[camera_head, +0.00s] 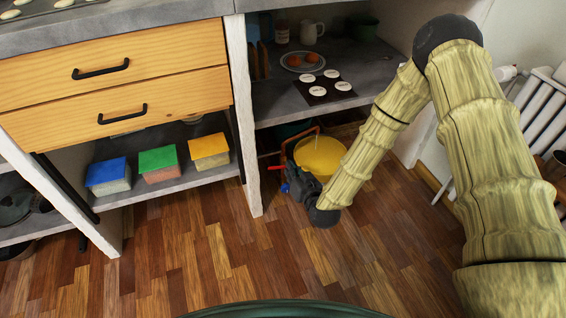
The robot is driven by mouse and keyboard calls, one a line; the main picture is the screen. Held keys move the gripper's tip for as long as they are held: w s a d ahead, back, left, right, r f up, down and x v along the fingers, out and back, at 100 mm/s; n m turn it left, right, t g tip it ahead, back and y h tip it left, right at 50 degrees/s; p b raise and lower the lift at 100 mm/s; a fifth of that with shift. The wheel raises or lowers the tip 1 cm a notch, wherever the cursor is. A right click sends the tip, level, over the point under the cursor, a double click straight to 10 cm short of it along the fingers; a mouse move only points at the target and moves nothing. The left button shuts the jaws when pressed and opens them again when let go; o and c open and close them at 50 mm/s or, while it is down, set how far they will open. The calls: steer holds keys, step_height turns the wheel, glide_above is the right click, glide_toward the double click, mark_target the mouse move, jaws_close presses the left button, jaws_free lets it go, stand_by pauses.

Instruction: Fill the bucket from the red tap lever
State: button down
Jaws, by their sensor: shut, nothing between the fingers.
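A yellow bucket (322,153) stands low under the counter, in the opening right of the white post. Its lower part is hidden behind my gripper and arm. I cannot tell how much is in it. A small red lever (274,167) sticks out at the left of the bucket. A small blue piece (285,188) shows just below it. My dark gripper (292,177) is shut and empty, close to the right of the red lever and in front of the bucket. I cannot tell whether it touches either. The tap body is mostly hidden.
The white post (242,115) stands just left of the gripper. A shelf (275,103) above the bucket holds a plate (302,62) and a dark mat with white discs (324,87). A white radiator (540,115) is at right. The wooden floor (200,260) in front is clear.

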steer(key=b, duration=0.4)
glide_above(278, 167)
steer(key=f+v, duration=0.1)
steer(key=v, duration=0.1)
steer(key=f, duration=0.2)
steer(key=shift+s+a+f+b, duration=0.15)
steer(key=shift+f+b, duration=0.15)
steer(key=shift+f, duration=0.3)
steer(key=shift+w+a+f+b, duration=0.1)
steer(key=shift+a+f+b, duration=0.15)
steer(key=shift+f, duration=0.35)
steer(key=shift+s+a+f+b, duration=0.1)
steer(key=shift+f+b, duration=0.25)
steer(key=shift+f, duration=0.3)
steer(key=shift+a+p, duration=0.15)
steer(key=shift+p, duration=0.25)
steer(key=n+p, duration=0.1)
steer(key=a+f+n+h+p, duration=0.1)
steer(key=p, duration=0.1)
steer(key=shift+s+f+n+p, duration=0.2)
steer(key=shift+n+p, duration=0.1)
